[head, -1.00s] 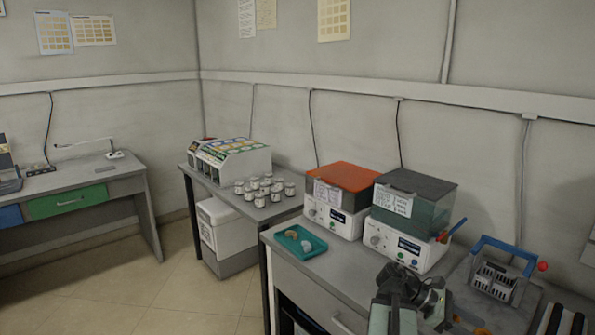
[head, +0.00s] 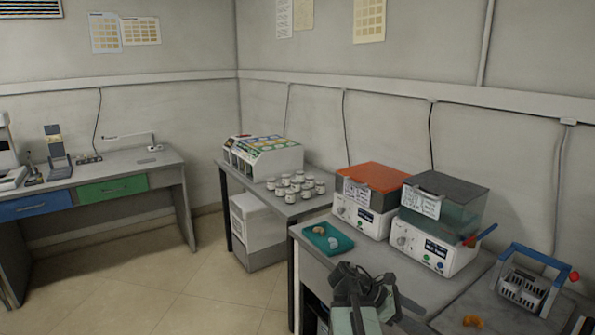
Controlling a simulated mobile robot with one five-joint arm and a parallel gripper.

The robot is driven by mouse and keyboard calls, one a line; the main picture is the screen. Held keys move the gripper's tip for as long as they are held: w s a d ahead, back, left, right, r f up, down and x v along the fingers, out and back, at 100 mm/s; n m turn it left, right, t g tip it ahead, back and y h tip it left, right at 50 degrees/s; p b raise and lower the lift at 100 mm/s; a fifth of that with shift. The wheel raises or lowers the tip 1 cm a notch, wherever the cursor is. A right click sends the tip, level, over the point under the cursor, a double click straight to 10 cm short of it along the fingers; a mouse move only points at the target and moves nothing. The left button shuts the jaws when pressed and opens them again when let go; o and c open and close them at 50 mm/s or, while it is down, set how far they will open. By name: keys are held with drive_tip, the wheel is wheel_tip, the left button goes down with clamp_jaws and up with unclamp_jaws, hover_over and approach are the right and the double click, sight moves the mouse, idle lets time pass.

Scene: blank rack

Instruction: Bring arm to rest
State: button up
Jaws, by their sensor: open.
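My gripper (head: 365,290) shows at the bottom of the head view, in front of the near bench (head: 310,262). Its dark jaws are open, and I see nothing between them. It appears apart from the teal tray (head: 318,246), which lies beyond it on the bench with small pieces in it. My arm comes up from the bottom edge, and its lower part is out of view.
A machine with an orange lid (head: 370,178) and one with a dark lid (head: 445,190) stand behind the gripper. Several jars (head: 297,185) stand on the farther table. Floor at left is clear.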

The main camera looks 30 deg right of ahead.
drive_tip(key=w+a+f+t+y, duration=0.1)
drive_tip(key=w+a+f+t, duration=0.15)
drive_tip(key=w+a, duration=0.4)
drive_tip(key=w+a+f+t+y, duration=0.1)
drive_tip(key=w+a+f, duration=0.25)
drive_tip(key=a, duration=0.55)
drive_tip(key=w+a+f+t+y, duration=0.1)
drive_tip(key=w+a+f+t, duration=0.1)
drive_tip(key=w+a, duration=0.45)
drive_tip(key=w+a+f+m+t+y, duration=0.1)
drive_tip(key=a+f+m+y, duration=0.3)
drive_tip(key=a, duration=0.6)
drive_tip(key=w+a+m+t+y, duration=0.1)
drive_tip(key=a+m+y, duration=0.2)
drive_tip(key=a+m, duration=0.55)
wheel_tip(320, 180, up, 15)
drive_tip(key=a+n+p, duration=0.1)
drive_tip(key=n+p, duration=0.1)
drive_tip(key=p, duration=1.3)
drive_tip(key=shift+a, duration=0.15)
drive_tip(key=shift+f, duration=0.1)
